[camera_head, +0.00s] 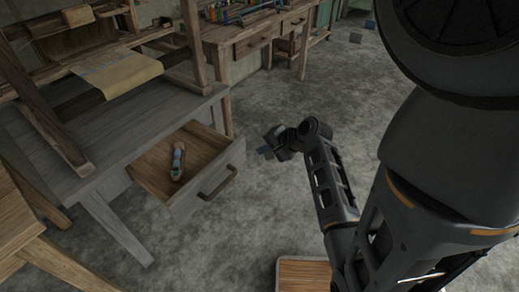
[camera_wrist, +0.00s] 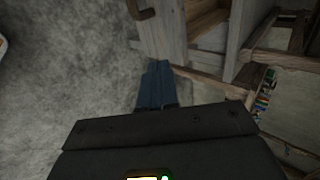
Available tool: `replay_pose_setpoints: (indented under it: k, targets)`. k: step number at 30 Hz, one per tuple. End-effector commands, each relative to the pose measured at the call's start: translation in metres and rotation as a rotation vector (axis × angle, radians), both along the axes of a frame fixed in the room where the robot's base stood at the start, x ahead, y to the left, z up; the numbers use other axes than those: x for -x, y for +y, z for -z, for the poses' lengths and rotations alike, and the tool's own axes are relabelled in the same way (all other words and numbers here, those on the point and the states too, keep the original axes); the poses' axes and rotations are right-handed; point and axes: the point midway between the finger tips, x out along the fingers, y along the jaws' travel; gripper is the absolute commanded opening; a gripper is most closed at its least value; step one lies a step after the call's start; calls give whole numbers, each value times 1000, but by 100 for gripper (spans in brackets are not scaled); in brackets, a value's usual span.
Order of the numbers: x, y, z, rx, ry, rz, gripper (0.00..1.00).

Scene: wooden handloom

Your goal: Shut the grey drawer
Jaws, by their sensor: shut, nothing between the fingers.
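The grey drawer (camera_head: 207,190) stands pulled out from the grey wooden table (camera_head: 130,128) in the head view. Its dark curved handle (camera_head: 217,183) is on the front panel, and a small shuttle-like object (camera_head: 178,161) lies inside. My gripper (camera_head: 264,150) is to the right of the drawer front, apart from it, with its blue fingertips shut and empty. In the wrist view my gripper (camera_wrist: 156,82) points toward the floor beside the grey drawer front (camera_wrist: 163,32), with part of the handle (camera_wrist: 139,9) at the top edge.
A wooden workbench (camera_head: 245,38) with tools on it stands at the back. A wooden loom frame (camera_head: 105,45) is on the grey table. A wooden-topped piece (camera_head: 303,274) is at the bottom. The concrete floor (camera_head: 262,210) right of the drawer is clear.

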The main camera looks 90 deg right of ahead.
Motion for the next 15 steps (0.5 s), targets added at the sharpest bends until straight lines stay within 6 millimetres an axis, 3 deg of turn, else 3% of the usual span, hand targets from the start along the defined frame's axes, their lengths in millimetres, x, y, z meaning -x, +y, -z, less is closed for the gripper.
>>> replay_pose_setpoints:
  k: [12,15]
  targets:
    - [-51,-32,56,2,1,-1,0]
    - [-65,-40,54,5,1,-3,0]
